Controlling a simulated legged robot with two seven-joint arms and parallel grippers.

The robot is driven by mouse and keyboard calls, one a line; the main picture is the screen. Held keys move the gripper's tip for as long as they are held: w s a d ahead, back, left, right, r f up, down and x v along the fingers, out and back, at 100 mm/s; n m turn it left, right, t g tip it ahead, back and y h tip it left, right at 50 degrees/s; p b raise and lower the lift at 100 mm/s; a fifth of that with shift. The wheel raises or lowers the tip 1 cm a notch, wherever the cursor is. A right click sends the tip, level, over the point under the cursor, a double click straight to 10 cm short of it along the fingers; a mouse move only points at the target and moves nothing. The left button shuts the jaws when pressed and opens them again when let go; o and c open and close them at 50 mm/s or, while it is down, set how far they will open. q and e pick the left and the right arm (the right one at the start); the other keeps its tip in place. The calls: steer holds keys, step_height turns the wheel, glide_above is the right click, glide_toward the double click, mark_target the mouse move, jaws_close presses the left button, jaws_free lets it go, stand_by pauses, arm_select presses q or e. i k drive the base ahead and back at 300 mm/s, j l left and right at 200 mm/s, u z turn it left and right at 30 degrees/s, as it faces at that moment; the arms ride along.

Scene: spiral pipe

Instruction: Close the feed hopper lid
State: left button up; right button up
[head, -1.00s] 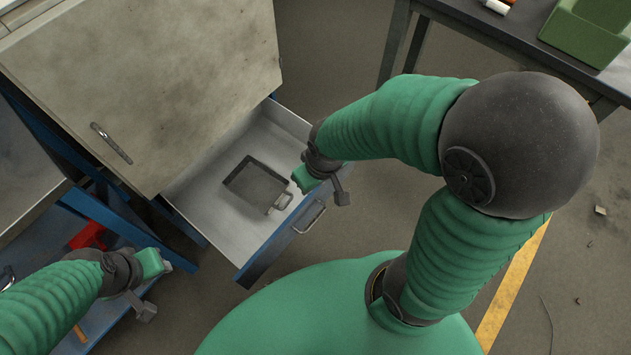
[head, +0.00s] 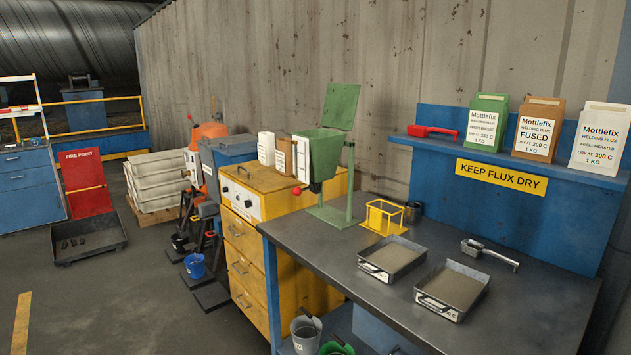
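The green feed hopper (head: 317,150) stands on a green stand at the left end of the dark bench, beside the yellow cabinet. Its green lid (head: 342,106) is raised, standing up and tilted back above the hopper's rear edge, so the hopper is open. A red knob (head: 298,191) shows low on the hopper's left side. Neither of my grippers shows in the head view now.
The dark bench (head: 334,256) holds a yellow wire frame (head: 383,217), two shallow trays (head: 393,258) and a metal scoop (head: 489,254). Flux packs (head: 538,127) and a red scoop (head: 432,131) sit on the blue shelf. Buckets (head: 305,333) stand below the bench.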

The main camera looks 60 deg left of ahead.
mark_target(341, 100)
steer(key=u, duration=1.8)
